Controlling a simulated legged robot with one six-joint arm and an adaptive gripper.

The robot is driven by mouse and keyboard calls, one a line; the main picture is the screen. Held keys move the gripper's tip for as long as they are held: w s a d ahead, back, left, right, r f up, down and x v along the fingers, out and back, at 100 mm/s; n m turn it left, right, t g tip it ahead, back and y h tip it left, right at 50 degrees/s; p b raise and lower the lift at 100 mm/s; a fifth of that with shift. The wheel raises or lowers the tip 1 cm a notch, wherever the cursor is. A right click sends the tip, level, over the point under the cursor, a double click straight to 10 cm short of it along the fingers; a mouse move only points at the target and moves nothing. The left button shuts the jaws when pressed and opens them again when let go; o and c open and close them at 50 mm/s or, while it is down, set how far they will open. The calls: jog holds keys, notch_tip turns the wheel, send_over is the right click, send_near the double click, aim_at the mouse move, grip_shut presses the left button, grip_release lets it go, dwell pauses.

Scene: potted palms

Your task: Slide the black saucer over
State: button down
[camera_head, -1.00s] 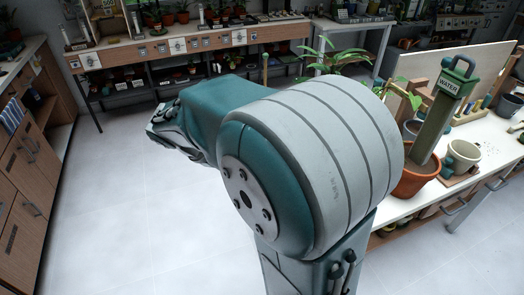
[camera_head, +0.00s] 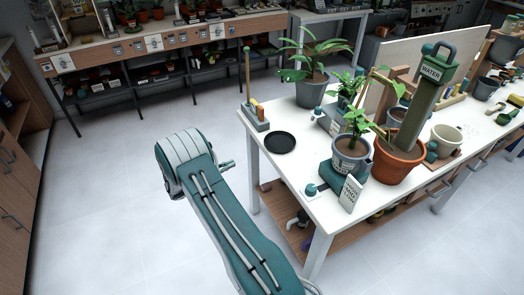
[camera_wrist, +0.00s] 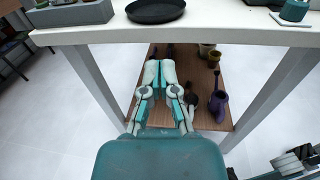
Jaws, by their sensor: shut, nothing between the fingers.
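The black saucer (camera_head: 281,142) lies flat on the white table (camera_head: 262,167), near its left end. It also shows in the wrist view (camera_wrist: 155,11), at the top, on the tabletop beyond the table's front edge. My gripper (camera_wrist: 159,70) is shut and empty. In the wrist view its fingertips appear below the saucer, in front of the table edge and over the lower wooden shelf, apart from the saucer. In the head view my arm stands left of the table and the fingers cannot be made out.
A grey block with upright tools (camera_head: 256,118) stands left of the saucer. A potted palm (camera_head: 309,82) is behind it. A plant in a grey pot (camera_head: 350,150) and a white sign card (camera_head: 350,193) stand to the right. Floor left of the table is clear.

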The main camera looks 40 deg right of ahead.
jog(key=f, duration=0.1)
send_near(268, 147)
jog(key=d, duration=0.2)
jog(key=s+d, duration=0.1)
jog(key=d, duration=0.4)
jog(key=shift+s+d+f, duration=0.15)
jog(key=shift+d, duration=0.1)
jog(key=d, duration=0.3)
jog(key=shift+s+d, duration=0.2)
jog(key=shift+s, duration=0.1)
jog(key=shift+a, duration=0.1)
